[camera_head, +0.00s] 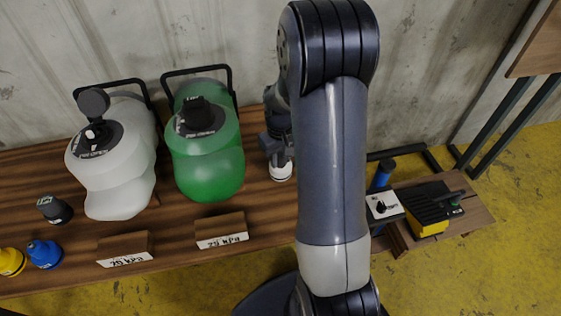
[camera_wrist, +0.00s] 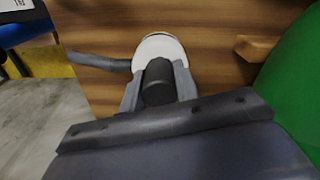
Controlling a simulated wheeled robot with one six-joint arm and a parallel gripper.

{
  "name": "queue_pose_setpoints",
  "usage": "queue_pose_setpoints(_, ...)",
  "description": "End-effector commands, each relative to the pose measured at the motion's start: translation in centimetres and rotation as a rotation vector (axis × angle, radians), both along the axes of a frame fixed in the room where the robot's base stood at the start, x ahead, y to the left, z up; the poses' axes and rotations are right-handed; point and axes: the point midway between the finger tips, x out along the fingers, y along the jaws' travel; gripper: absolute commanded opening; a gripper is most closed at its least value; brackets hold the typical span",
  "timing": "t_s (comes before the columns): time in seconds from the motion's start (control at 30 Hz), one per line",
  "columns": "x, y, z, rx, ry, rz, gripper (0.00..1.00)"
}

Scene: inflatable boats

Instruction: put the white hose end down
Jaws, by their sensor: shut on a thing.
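The white hose end (camera_head: 281,172) is at the wooden bench top, right of the green bottle. In the wrist view the white hose end (camera_wrist: 160,47) shows as a white round rim with a dark grip behind it. My gripper (camera_wrist: 158,85) is shut on the dark part, one finger on each side. In the head view my gripper (camera_head: 278,150) points down at the bench. A grey hose (camera_wrist: 98,62) runs off to the left from the hose end. I cannot tell whether the hose end touches the wood.
Two wooden blocks with labels stand at the front, one here (camera_head: 221,231). A yellow and black device (camera_head: 430,210) is right of my arm.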

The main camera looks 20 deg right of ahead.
Motion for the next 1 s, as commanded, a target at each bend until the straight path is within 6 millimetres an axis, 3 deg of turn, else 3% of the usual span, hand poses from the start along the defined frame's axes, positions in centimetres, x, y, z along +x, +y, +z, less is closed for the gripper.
queue_pose_setpoints(0.1,-0.05,0.02,-1.52,0.001,0.002,0.0,0.04)
queue_pose_setpoints(0.47,-0.02,0.01,-1.91,0.0,0.0,0.0,0.04)
queue_pose_setpoints(0.5,-0.02,0.01,-1.76,0.0,0.0,0.0,0.33)
queue_pose_setpoints(0.73,-0.04,0.02,-1.77,0.0,0.001,0.0,0.51)
queue_pose_setpoints(1.0,-0.04,0.03,-1.52,0.0,0.001,0.0,0.51)
